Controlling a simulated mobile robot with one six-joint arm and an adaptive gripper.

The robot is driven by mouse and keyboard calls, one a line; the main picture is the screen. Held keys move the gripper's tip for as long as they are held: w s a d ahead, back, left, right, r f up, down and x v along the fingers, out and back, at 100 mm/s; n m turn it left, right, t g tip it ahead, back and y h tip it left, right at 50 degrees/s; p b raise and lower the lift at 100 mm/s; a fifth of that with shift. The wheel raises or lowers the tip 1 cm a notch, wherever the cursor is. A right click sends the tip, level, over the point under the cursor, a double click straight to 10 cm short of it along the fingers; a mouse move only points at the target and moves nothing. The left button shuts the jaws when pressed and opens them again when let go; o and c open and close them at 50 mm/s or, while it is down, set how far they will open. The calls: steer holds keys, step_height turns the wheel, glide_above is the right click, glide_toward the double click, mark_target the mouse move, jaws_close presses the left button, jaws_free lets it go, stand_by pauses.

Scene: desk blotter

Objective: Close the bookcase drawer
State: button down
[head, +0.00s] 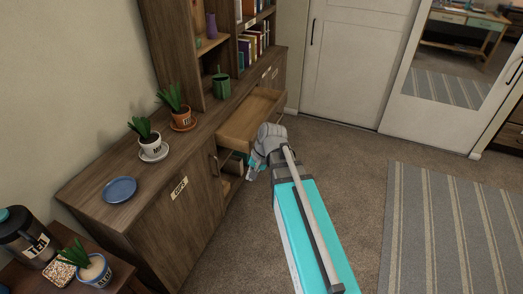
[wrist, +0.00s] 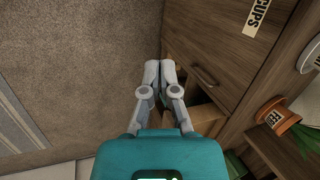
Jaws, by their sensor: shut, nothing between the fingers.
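The wooden bookcase (head: 150,190) stands along the left wall. Its drawer (head: 238,138) is pulled out, with its pale inside showing in the head view. My gripper (head: 252,174) is low in front of the bookcase, below and just beside the drawer's front, partly hidden by my arm. In the wrist view my gripper's fingers (wrist: 159,68) are together and hold nothing. They are beside the cabinet face, and I cannot tell whether they touch it. A dark opening with a shelf shows below the drawer.
A cabinet door labelled CUPS (head: 179,188) is left of the opening. Potted plants (head: 175,110), a blue plate (head: 119,190) and a green mug (head: 221,86) stand on top. Carpet (head: 330,150) is clear to the right, with a striped rug (head: 450,230) beyond.

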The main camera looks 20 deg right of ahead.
steer(key=w+d+f+m+t+y+b, duration=0.2)
steer(key=w+d+f+m+y+b, duration=0.1)
steer(key=w+d+f+m+b, duration=0.25)
steer(key=w+d+f+m+t+y+b, duration=0.25)
steer(key=w+f+m+b, duration=0.2)
steer(key=w+b, duration=0.35)
steer(key=w+d+f+m+t+y+b, duration=0.1)
steer(key=w+d+m+t+y+b, duration=0.1)
steer(key=d+m+b, duration=0.3)
steer(key=w+d+f+m+t+y+b, duration=0.1)
steer(key=w+d+m+t+b, duration=0.3)
steer(key=d+b, duration=0.5)
steer(key=shift+w+d+m+y, duration=0.25)
steer(key=shift+d+m+y, duration=0.2)
steer(key=shift+d+m, duration=0.35)
steer(key=x, duration=1.4)
steer(key=shift+w+d, duration=0.15)
steer(key=shift+d, duration=0.05)
